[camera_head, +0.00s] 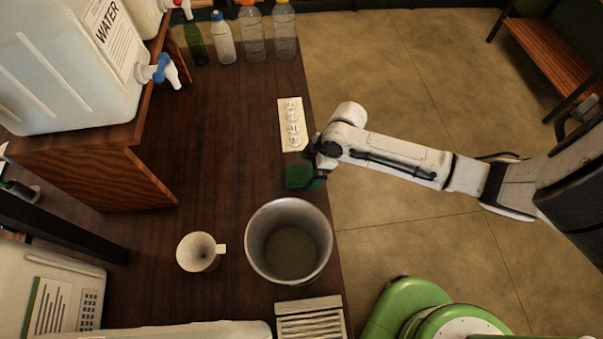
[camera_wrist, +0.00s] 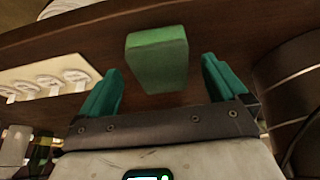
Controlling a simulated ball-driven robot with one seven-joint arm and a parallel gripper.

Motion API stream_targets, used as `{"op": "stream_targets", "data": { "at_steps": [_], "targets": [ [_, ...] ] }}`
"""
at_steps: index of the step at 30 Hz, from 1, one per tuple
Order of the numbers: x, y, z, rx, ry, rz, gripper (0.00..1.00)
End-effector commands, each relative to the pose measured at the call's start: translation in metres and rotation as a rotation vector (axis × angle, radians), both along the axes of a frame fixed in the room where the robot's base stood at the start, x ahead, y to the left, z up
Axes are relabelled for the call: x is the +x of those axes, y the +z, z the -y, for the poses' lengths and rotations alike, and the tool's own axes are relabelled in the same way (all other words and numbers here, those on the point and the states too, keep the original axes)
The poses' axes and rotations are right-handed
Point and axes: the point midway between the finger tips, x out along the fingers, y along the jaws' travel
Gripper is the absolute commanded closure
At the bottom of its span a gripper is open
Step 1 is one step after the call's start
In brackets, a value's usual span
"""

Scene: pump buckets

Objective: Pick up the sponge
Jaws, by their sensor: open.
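The green sponge (camera_head: 297,177) lies on the dark wooden table near its right edge, between the metal bucket and the pale card. In the wrist view the sponge (camera_wrist: 157,60) is a green block just beyond and between my two teal fingers. My gripper (camera_wrist: 160,82) is open, with one finger to each side of the sponge and nothing visibly held. In the head view my gripper (camera_head: 316,178) reaches in from the right at the table edge, beside the sponge, and partly hides it.
A metal bucket (camera_head: 265,219) stands close below the sponge. A pale card (camera_head: 292,141) with white shapes lies above it. A white mug (camera_head: 197,255), several bottles (camera_head: 252,45) and a water container (camera_head: 57,75) on a wooden stand (camera_head: 158,176) are farther off. The table's middle is clear.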

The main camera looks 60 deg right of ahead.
Motion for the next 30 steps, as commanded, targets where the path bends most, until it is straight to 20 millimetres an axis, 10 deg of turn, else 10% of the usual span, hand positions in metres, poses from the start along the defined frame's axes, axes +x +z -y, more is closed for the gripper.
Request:
{"op": "stream_targets", "data": {
  "at_steps": [13,30],
  "targets": [
    [0.006,-0.018,-0.004,-0.001,0.0,0.001,0.02],
    [0.005,-0.017,-0.004,0.0,0.0,0.0,0.57]
  ]
}}
